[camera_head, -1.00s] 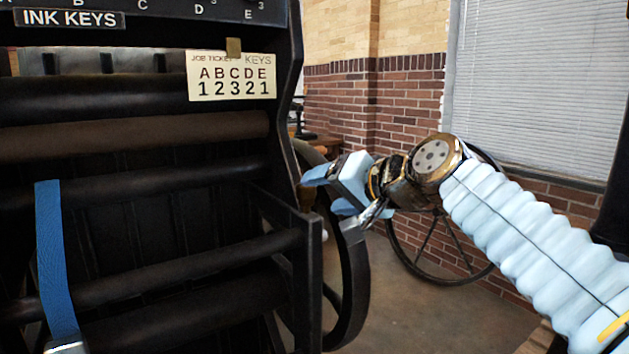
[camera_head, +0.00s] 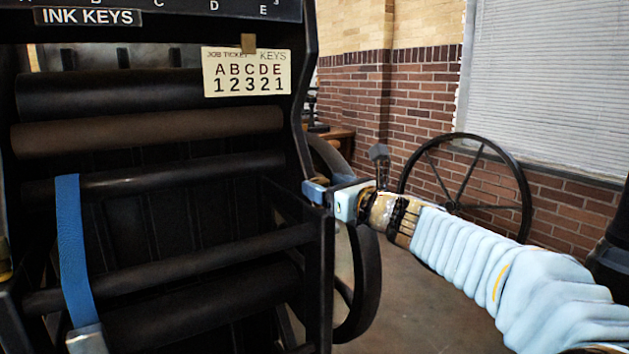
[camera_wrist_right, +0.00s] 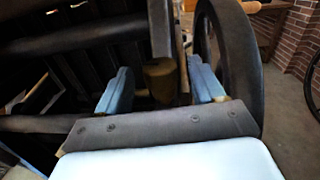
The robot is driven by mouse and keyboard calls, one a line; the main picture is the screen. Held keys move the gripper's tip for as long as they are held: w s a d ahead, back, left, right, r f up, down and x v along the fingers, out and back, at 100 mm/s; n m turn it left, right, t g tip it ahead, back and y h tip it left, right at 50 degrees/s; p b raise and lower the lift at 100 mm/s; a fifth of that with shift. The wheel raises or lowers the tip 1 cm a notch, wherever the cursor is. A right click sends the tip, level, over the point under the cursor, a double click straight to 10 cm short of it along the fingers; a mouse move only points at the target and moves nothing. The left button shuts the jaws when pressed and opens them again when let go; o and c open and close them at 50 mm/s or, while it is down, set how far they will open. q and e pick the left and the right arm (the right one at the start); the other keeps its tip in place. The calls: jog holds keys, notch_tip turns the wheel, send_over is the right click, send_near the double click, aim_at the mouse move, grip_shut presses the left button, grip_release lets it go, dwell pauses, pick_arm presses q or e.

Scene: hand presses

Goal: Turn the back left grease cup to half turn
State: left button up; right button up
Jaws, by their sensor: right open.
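My right gripper (camera_head: 318,190) is at the right side frame of the black press in the head view. In the right wrist view its two blue fingers (camera_wrist_right: 160,88) are spread apart. A dull brass cylinder (camera_wrist_right: 163,78), which looks like a grease cup, stands between them, with gaps on both sides. The cup is hidden behind the gripper in the head view. I cannot tell from these views whether it is the back left one. A blue strip with a grey end, seemingly a finger of my left gripper (camera_head: 75,250), rises at the lower left; its other finger is not clear.
The press has several dark rollers (camera_head: 150,131) and a job ticket card (camera_head: 246,72). A brass-coloured part (camera_head: 5,262) shows at the left edge. A dark spoked wheel (camera_head: 470,187) stands right of the press. Open floor (camera_head: 410,300) lies below my right arm.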

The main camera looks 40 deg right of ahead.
aim_at(316, 178)
jog(key=shift+w, duration=2.3)
jog(key=c, duration=1)
jog(key=shift+o, duration=0.2)
jog(key=shift+f+b, duration=0.15)
jog(key=shift+b, duration=0.2)
jog(key=shift+m+h+b, duration=0.5)
jog(key=shift+h+b, duration=0.3)
jog(key=shift+b, duration=0.3)
jog(key=shift+d+h, duration=0.1)
jog(key=shift+h, duration=0.2)
jog(key=shift+r+m, duration=0.2)
jog(key=shift+m, duration=0.1)
